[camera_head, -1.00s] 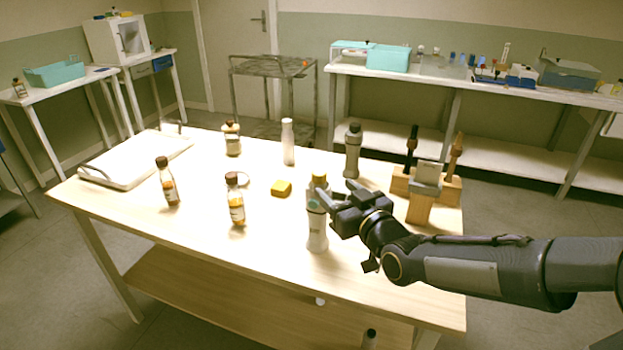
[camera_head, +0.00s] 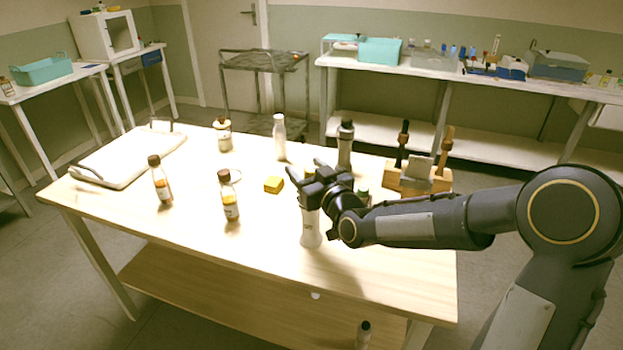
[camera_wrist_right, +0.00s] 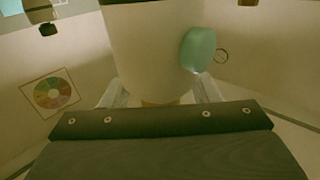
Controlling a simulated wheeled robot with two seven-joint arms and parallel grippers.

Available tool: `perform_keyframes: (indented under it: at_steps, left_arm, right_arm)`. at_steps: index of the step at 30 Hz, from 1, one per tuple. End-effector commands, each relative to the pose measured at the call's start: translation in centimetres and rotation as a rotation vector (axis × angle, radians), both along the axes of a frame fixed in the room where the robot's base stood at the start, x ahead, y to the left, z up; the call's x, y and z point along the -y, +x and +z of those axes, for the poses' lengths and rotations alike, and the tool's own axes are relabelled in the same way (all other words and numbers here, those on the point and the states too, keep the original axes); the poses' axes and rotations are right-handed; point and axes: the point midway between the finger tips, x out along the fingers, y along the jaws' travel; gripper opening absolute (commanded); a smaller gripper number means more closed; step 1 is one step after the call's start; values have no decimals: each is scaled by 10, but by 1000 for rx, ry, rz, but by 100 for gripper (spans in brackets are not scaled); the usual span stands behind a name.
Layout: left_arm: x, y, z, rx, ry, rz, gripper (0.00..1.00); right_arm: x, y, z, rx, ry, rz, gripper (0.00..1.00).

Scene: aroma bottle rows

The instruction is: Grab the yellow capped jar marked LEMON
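A yellow cap (camera_head: 309,170) shows behind my right gripper (camera_head: 308,182) in the head view. I cannot tell whether it tops the white bottle (camera_head: 311,232) below it, and I cannot read any LEMON mark. The white bottle stands upright on the table, its upper part hidden by the gripper. The gripper's fingers lie around the bottle's upper part. In the right wrist view, a large pale cylinder (camera_wrist_right: 150,50) with a teal oval (camera_wrist_right: 198,49) stands between the fingertips (camera_wrist_right: 160,92). I cannot tell whether the fingers press on it. My left gripper is out of view.
Brown-capped bottles (camera_head: 229,200) (camera_head: 160,182) stand to the left. A yellow block (camera_head: 273,184), a white bottle (camera_head: 280,138) and a grey bottle (camera_head: 345,148) are behind. A wooden holder (camera_head: 418,178) is at the right. A white tray (camera_head: 125,158) lies far left. The front table area is clear.

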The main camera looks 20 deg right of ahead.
Motion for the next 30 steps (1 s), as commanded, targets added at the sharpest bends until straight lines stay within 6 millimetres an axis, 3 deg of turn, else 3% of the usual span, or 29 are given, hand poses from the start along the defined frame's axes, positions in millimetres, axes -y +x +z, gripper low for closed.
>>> perform_keyframes:
  at_steps: [1, 10, 20, 27, 30]
  left_arm:
    - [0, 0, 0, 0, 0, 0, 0]
    - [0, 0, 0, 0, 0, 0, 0]
    - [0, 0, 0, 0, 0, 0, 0]
    - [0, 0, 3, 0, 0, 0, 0]
    - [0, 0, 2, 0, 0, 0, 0]
  right_arm:
    - [0, 0, 0, 0, 0, 0, 48]
    - [0, 0, 0, 0, 0, 0, 9]
    - [0, 0, 4, 1, 0, 0, 8]
    - [0, 0, 32, 5, 0, -1, 8]
    - [-2, -13, 48, 5, -1, 0, 8]
